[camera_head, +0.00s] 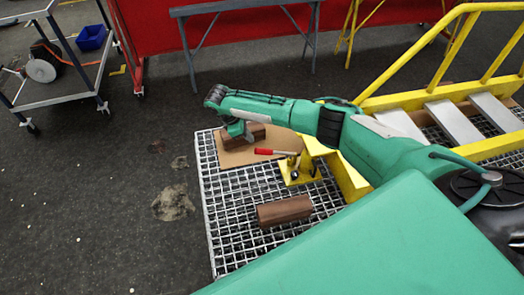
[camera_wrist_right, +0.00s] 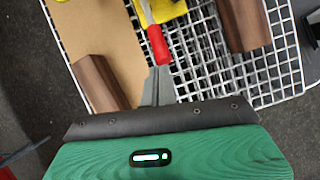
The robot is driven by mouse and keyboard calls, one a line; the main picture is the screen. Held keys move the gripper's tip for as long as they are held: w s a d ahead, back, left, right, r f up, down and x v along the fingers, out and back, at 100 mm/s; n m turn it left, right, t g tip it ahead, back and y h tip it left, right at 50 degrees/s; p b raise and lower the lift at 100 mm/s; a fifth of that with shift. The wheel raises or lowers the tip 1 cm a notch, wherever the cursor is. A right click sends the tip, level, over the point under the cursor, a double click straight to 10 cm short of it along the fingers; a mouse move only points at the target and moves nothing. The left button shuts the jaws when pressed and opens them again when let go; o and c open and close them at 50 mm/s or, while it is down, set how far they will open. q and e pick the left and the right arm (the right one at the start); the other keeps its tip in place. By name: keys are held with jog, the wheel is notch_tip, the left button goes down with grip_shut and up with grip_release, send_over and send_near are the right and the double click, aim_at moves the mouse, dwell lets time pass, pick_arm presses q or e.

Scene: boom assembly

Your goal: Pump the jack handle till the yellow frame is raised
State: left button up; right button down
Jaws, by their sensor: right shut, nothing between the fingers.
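The yellow jack (camera_head: 300,168) stands on the metal grating, and its red-gripped handle (camera_head: 278,152) points left. In the right wrist view the jack (camera_wrist_right: 172,10) is cut off at the top, and the red handle end (camera_wrist_right: 158,45) points towards my fingers. The yellow frame (camera_head: 347,178) starts right beside the jack; my right arm hides part of it. My right gripper (camera_head: 244,135) is shut and empty, just beyond the handle's end. In the right wrist view its fingertips (camera_wrist_right: 158,73) lie close to the red end; I cannot tell if they touch. My left gripper is out of view.
A brown block (camera_head: 285,211) lies on the grating (camera_head: 235,225) in front of the jack. Another block (camera_head: 256,131) lies on a tan board (camera_head: 232,158) beside my right gripper. Yellow-railed steps (camera_head: 455,118) rise at the right. Floor at the left is open.

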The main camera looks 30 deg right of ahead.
jog(key=b+x, duration=0.4)
jog(key=x, duration=0.2)
jog(key=shift+f+b, duration=0.1)
jog(key=shift+b, duration=0.2)
jog(key=shift+s+d+f+b, duration=0.1)
jog(key=shift+d+f+b, duration=0.15)
jog(key=shift+f+b, duration=0.2)
